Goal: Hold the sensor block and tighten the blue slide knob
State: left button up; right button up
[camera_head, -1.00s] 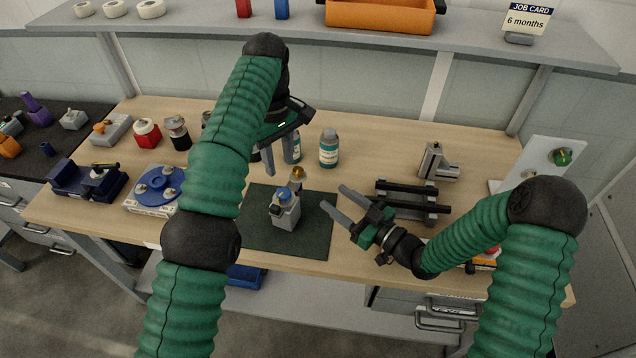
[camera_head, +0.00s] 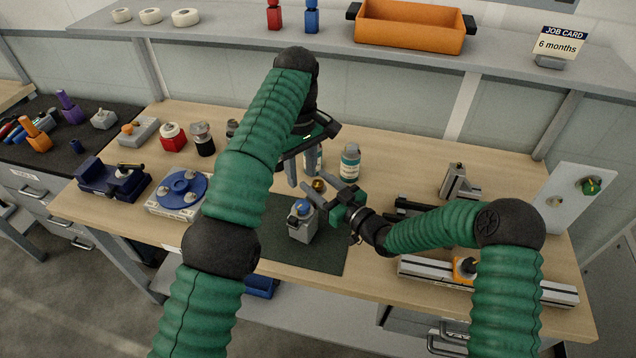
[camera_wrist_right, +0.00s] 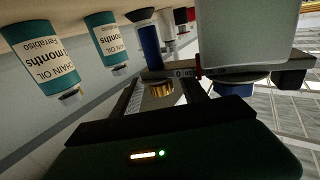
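The grey sensor block (camera_head: 301,232) stands upright on the dark mat (camera_head: 335,258), with a blue knob (camera_head: 302,207) on top. A brass knob (camera_head: 319,185) shows just behind it. My right gripper (camera_head: 311,199) is at the block's right side, fingers pointing left. Contact with the block cannot be told. My left gripper (camera_head: 300,172) points down above and behind the block, fingers apart and empty.
Two labelled bottles (camera_head: 350,162) stand behind the block. A blue round fixture (camera_head: 180,190) is at left. A rail with an orange slider (camera_head: 465,270) lies at front right, partly behind my right arm. An orange bin (camera_head: 410,25) sits on the shelf.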

grip_shut()
dwell(1.2)
jog(key=shift+c, duration=1.4)
grip_release()
grip_shut()
